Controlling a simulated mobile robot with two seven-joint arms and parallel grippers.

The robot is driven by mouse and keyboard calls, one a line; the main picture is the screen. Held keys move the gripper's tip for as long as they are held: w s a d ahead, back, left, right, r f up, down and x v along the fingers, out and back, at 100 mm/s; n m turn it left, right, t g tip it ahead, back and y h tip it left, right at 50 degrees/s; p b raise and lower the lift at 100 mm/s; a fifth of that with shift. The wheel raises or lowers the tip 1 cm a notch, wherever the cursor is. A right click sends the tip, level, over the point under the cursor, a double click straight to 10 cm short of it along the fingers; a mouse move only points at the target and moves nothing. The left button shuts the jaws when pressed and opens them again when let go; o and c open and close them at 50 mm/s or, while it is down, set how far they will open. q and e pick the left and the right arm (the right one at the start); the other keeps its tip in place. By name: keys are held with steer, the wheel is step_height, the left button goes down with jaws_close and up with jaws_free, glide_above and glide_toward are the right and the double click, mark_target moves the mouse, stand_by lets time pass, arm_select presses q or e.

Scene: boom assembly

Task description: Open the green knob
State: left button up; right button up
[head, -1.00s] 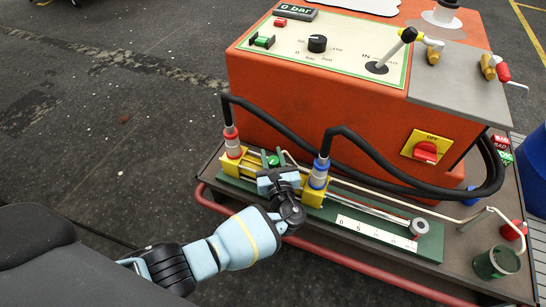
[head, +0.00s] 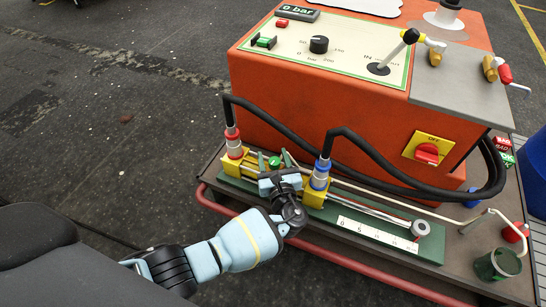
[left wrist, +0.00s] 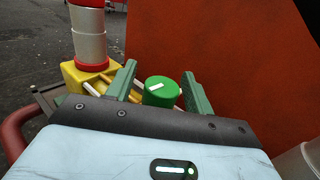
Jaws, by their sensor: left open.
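The green knob (left wrist: 161,91) is a round green cap with a white mark on top. In the left wrist view it sits between the two green fingers of my open left gripper (left wrist: 160,88), with a gap showing on the right side. Whether a finger touches it is unclear. In the head view the knob (head: 274,162) shows small between the yellow blocks on the green rail, and my left gripper (head: 272,158) is at it, coming from the front. My right gripper is not in view.
A yellow block with a red-ringed hose fitting (head: 232,142) stands left of the gripper, and a blue-ringed fitting (head: 320,174) stands close on the right. The orange machine (head: 320,110) rises behind. Black hoses (head: 380,172) arch over the deck. A red rail (head: 320,255) runs along the front.

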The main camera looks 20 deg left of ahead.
mark_target(276, 168)
arm_select(q)
steer(key=p+v, duration=0.1)
steer(key=v, duration=0.6)
steer(key=shift+s+d+p, duration=0.2)
steer(key=shift+p, duration=0.1)
